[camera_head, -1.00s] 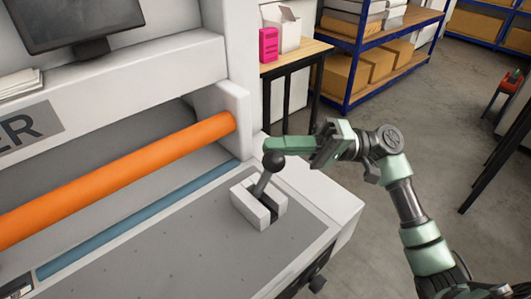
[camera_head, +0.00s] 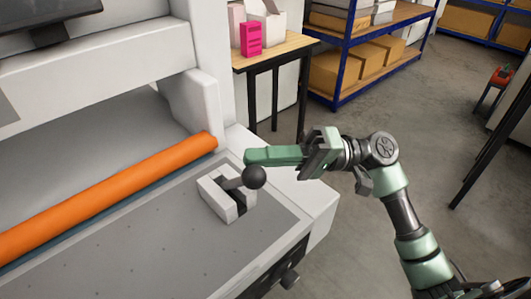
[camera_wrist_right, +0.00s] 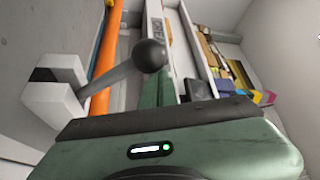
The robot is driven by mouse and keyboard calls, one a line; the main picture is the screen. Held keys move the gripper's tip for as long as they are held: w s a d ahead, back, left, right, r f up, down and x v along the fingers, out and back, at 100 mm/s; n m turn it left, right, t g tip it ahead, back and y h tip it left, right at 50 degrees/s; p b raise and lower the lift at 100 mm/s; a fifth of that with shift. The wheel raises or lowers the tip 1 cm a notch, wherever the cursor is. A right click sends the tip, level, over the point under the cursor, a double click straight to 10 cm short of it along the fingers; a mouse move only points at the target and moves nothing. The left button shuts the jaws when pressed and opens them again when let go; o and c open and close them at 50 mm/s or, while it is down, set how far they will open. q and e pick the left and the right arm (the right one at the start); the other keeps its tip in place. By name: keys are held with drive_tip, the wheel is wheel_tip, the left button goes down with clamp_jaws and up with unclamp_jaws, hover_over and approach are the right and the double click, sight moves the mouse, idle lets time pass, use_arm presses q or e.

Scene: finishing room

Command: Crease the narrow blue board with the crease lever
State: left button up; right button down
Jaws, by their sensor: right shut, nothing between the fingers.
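The crease lever (camera_head: 254,177), a dark ball knob on a short shaft, tilts strongly toward the front right from its white slotted mount (camera_head: 216,200). It also shows in the wrist view (camera_wrist_right: 150,55). My right gripper (camera_head: 250,157) is shut and empty, its fingertips just behind and above the knob; I cannot tell whether they touch it. A narrow blue strip, seemingly the blue board (camera_head: 108,212), shows as a thin line along the lower edge of the orange bar (camera_head: 110,192), which hides much of it. My left gripper is out of view.
The machine's grey bed (camera_head: 150,245) is clear in front of the bar. A white upright housing (camera_head: 190,105) stands at the bar's right end. Behind is a wooden table (camera_head: 285,48) with a pink box (camera_head: 250,38), then blue shelving (camera_head: 350,45) with cartons.

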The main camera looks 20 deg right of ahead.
idle(0.4)
wheel_tip(320, 180, up, 20)
idle(0.4)
idle(0.4)
